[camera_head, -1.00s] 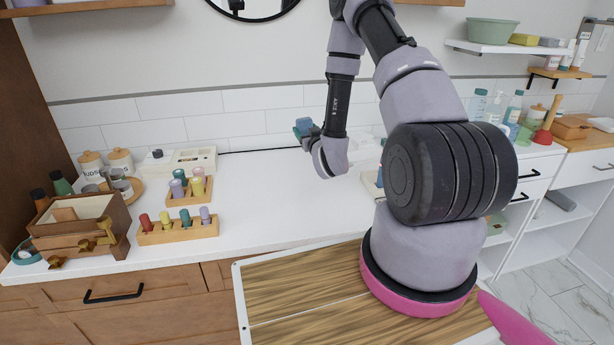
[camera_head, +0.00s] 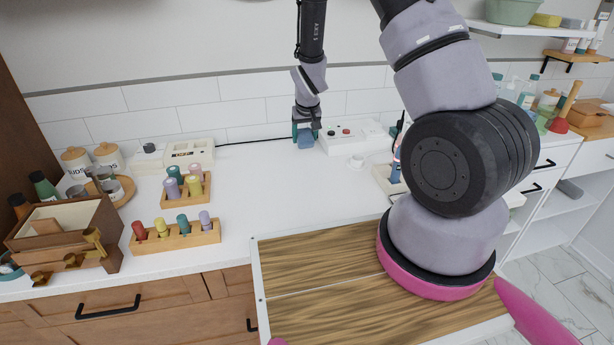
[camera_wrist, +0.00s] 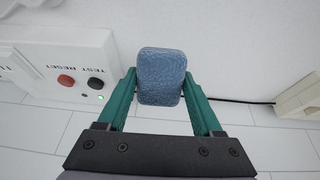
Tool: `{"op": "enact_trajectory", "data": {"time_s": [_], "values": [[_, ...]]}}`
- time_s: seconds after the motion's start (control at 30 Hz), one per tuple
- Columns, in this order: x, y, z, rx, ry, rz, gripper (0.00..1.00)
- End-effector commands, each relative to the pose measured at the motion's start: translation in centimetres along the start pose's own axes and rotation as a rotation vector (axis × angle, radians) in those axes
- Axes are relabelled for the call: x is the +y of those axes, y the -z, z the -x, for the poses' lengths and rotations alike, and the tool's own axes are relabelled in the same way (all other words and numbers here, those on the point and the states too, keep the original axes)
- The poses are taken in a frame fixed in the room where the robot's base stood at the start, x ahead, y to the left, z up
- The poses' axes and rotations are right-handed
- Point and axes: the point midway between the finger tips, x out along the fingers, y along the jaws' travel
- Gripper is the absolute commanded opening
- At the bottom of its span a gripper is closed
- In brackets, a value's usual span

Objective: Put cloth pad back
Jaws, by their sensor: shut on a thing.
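The blue cloth pad (camera_wrist: 161,76) is held between the two green fingers of my gripper (camera_wrist: 163,90) in the wrist view. In the head view my gripper (camera_head: 306,136) points down over the back of the white counter, with the pad (camera_head: 306,142) at its tips. The pad is close to the counter top; I cannot tell whether it touches. The gripper is just left of a white box with buttons (camera_head: 345,136), which in the wrist view shows the words TEST and RESET.
Wooden holders with coloured pegs (camera_head: 176,237) stand at the counter's left, near a wooden drawer box (camera_head: 65,235). A white device (camera_head: 190,151) stands at the back left, with a black cable running along the wall. The middle of the counter (camera_head: 270,190) is clear.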

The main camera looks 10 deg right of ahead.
Motion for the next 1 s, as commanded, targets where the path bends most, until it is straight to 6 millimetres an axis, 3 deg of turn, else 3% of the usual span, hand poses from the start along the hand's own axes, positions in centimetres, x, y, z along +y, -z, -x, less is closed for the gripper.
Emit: {"op": "enact_trajectory", "data": {"time_s": [0.2,0.43,0.7,1.0], "values": [[-1.0,-4.0,3.8,-0.264,0.025,0.005,0.15],[-1.2,-6.8,6.9,-0.396,0.033,0.015,0.15],[-1.4,-8.8,3.1,-0.41,0.034,0.016,0.15],[-1.5,-9.9,0.6,-0.409,0.034,0.015,0.15]]}}
